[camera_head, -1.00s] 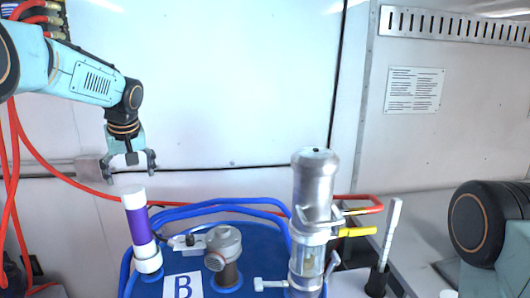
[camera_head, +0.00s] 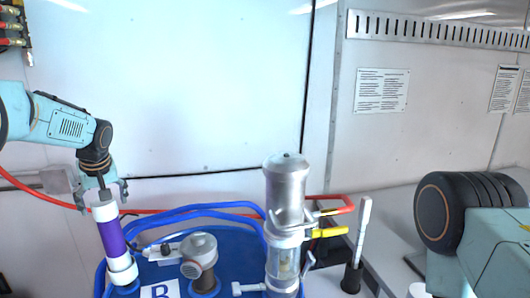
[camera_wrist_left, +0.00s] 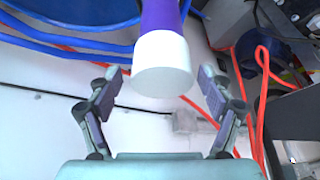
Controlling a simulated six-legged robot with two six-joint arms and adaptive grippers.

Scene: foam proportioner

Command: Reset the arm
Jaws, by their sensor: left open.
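My left gripper (camera_head: 102,194) is at the left in the head view, pointing down just above the white top of a purple and white cylinder (camera_head: 111,238). In the left wrist view the open jaws (camera_wrist_left: 158,95) stand apart, with the cylinder's white end (camera_wrist_left: 163,64) ahead of them and between their lines. Nothing shows as held. Part of my right arm (camera_head: 490,250) shows at the lower right; its gripper is outside the view.
A blue drum (camera_head: 232,250) with blue rails carries a grey capped fitting (camera_head: 198,254) and a "B" label. A metal cylinder (camera_head: 287,200) with red and yellow handles stands right of it. A white-handled tool (camera_head: 362,230) stands further right. Red hoses (camera_wrist_left: 262,90) run nearby.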

